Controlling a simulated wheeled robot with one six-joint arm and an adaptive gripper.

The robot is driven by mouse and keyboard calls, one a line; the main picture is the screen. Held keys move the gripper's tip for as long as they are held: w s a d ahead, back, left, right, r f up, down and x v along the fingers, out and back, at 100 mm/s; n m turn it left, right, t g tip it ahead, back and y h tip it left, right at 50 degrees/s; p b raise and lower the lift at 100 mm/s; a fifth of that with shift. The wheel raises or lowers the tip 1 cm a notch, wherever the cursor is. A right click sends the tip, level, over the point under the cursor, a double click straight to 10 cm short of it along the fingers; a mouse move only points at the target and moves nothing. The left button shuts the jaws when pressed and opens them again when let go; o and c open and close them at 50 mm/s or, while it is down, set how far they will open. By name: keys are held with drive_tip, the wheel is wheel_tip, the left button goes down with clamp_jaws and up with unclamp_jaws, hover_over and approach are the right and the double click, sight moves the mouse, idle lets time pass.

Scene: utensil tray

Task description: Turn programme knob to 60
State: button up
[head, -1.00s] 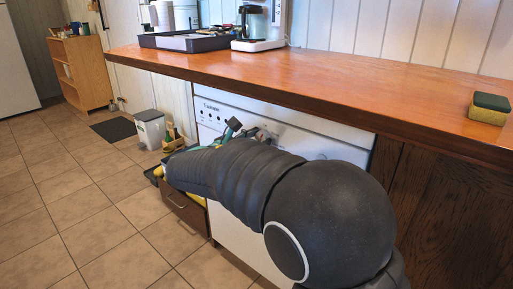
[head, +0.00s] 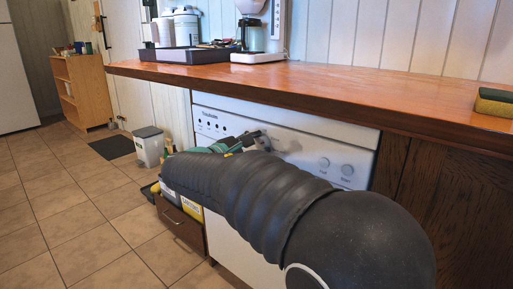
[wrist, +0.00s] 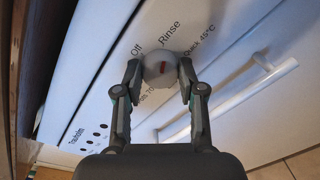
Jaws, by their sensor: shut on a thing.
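I see no label for 60; part of the dial is hidden by my gripper. I cannot tell which end of the red mark is the pointer. My gripper (wrist: 158,76) is shut on the knob, one finger on each side. In the head view my gripper (head: 255,141) is at the panel and the knob cannot be made out.
Two round buttons (head: 335,166) sit on the panel's right. A white handle bar (wrist: 245,100) runs beside the knob in the wrist view. The wooden counter (head: 330,90) overhangs the panel.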

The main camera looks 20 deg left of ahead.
drive_tip(key=o, duration=1.1)
drive_tip(key=shift+o, duration=0.2)
drive_tip(key=v, duration=1.2)
